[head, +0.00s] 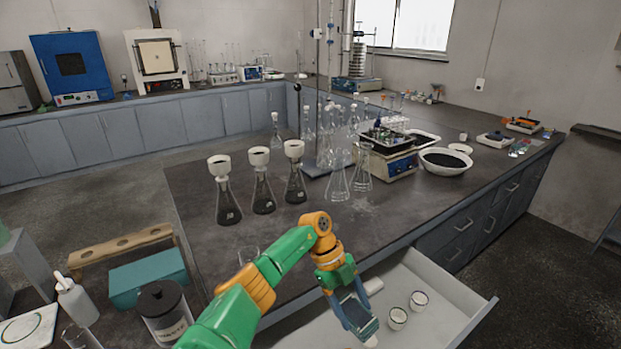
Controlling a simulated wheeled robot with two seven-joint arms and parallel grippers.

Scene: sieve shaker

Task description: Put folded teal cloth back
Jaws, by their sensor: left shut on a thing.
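My left gripper (357,318) reaches in from the lower left and points down over the open drawer (452,293). It is shut on the folded teal cloth (357,310), a small dark teal piece showing between the fingers. The fingers hide part of the cloth. Whether the cloth touches the drawer floor I cannot tell. My right gripper is not in view.
In the drawer, two small cups (397,318) (419,301) sit right of the gripper, and a white piece (374,286) lies behind it. Flasks with white tops (262,185) and glassware (337,180) stand on the dark counter (400,215). The drawer's right side is clear.

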